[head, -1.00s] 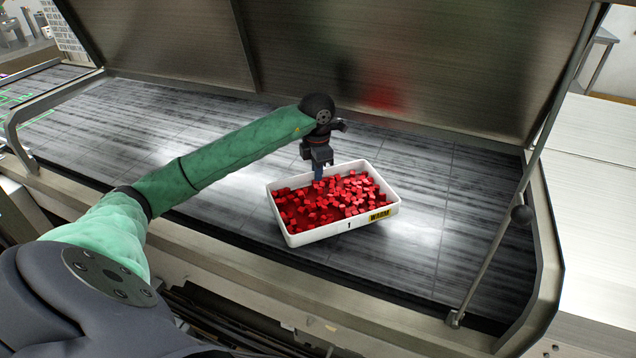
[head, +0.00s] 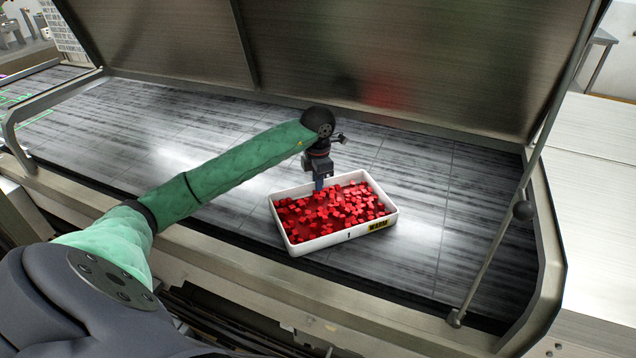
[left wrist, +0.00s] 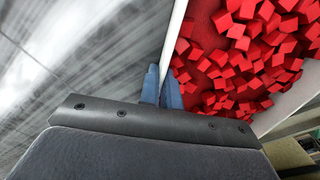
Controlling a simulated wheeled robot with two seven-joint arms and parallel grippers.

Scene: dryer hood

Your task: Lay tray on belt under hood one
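The white tray (head: 310,243) holds many small red cubes and carries a yellow label and the mark "1" on its front side. It is over the grey belt (head: 430,210) below the raised hood (head: 400,55); I cannot tell whether it rests flat or hangs slightly above. My left gripper (head: 319,184) is at the tray's back-left wall. In the left wrist view its blue fingers (left wrist: 162,88) straddle the tray wall (left wrist: 176,40), one on each side, closed on it. My right gripper is in no view.
A thin hood strut with a round knob (head: 522,211) stands to the right of the tray. The metal front rail (head: 270,285) of the machine runs along the near edge. Bare belt lies left and right of the tray.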

